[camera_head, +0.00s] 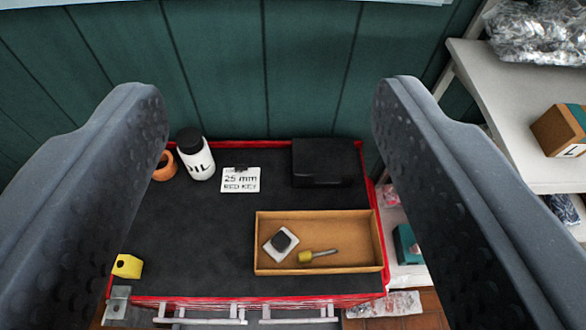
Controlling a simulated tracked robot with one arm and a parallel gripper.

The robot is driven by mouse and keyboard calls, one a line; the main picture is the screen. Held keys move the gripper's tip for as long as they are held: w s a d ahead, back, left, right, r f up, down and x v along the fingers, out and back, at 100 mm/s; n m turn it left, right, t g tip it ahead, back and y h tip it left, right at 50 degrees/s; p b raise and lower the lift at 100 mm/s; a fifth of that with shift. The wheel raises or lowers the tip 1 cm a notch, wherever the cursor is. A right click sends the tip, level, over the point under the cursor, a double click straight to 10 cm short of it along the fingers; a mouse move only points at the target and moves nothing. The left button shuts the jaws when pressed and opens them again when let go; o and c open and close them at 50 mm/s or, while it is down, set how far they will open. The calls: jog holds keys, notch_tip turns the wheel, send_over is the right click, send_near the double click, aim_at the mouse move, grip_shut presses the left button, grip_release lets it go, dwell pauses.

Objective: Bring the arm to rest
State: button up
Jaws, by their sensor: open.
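My gripper (270,110) shows as two large grey dimpled fingers at the left and right of the head camera view. The fingers stand wide apart with nothing between them. They are above and in front of a red cabinet with a black top (190,245). I cannot judge the exact height over it.
On the cabinet stand a white oil bottle (198,163), an orange ring (165,167), a label card (240,180), a black case (322,163), a yellow block (127,266) and a cardboard tray (262,240) with small parts. A shelf (500,100) stands right; a green wall (270,60) is behind.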

jog(key=shift+s+a+r+t, duration=0.15)
jog(key=shift+s+r+t, duration=0.15)
jog(key=shift+s+r, duration=0.55)
jog(key=shift+f, duration=0.1)
notch_tip(320, 180, down, 15)
jog(key=b, duration=1.4)
jog(key=shift+r+b, duration=0.2)
jog(key=shift+b, duration=0.15)
